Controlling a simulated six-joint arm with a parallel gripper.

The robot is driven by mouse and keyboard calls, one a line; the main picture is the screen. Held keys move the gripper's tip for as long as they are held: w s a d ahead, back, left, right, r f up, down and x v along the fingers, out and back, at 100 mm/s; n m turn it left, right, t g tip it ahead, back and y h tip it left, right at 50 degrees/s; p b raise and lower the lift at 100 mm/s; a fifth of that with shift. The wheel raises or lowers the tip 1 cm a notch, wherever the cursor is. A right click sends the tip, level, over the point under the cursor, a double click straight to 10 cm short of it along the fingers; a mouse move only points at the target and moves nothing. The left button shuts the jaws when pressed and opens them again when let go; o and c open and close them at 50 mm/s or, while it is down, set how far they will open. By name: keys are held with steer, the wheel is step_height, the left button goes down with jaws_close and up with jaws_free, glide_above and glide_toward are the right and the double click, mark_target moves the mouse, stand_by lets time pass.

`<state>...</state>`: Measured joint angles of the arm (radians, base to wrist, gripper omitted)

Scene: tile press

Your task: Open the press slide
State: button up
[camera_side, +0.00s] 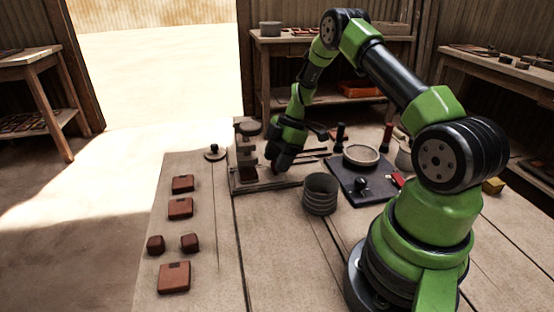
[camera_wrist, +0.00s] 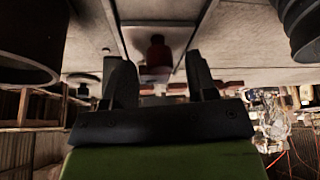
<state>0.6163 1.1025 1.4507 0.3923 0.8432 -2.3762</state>
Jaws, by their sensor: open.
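The press (camera_side: 245,128) stands near the table's back left edge in the side view, with a flat base (camera_side: 268,186) running to the right. A dark reddish block (camera_side: 248,173) sits low in it. My gripper (camera_side: 273,166) is lowered close beside the press, above the base, and partly hides it. In the wrist view my gripper (camera_wrist: 162,82) has its two dark fingers spread apart with nothing clasped between them. A red knob-like thing (camera_wrist: 158,52) shows beyond the gap between the fingers. I cannot tell whether it is the slide's handle, nor whether a finger touches the press.
Several brown tiles (camera_side: 180,208) lie along the table's left side. A ribbed grey can (camera_side: 320,194) stands right of the press base. Behind it is a dark board (camera_side: 350,180) with a round pale dish (camera_side: 361,155). The front middle of the table is clear.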

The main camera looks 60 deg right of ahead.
steer(key=shift+f, duration=0.2)
jaws_close()
steer(key=s+d, duration=0.7)
steer(key=shift+s+d, duration=0.3)
jaws_free()
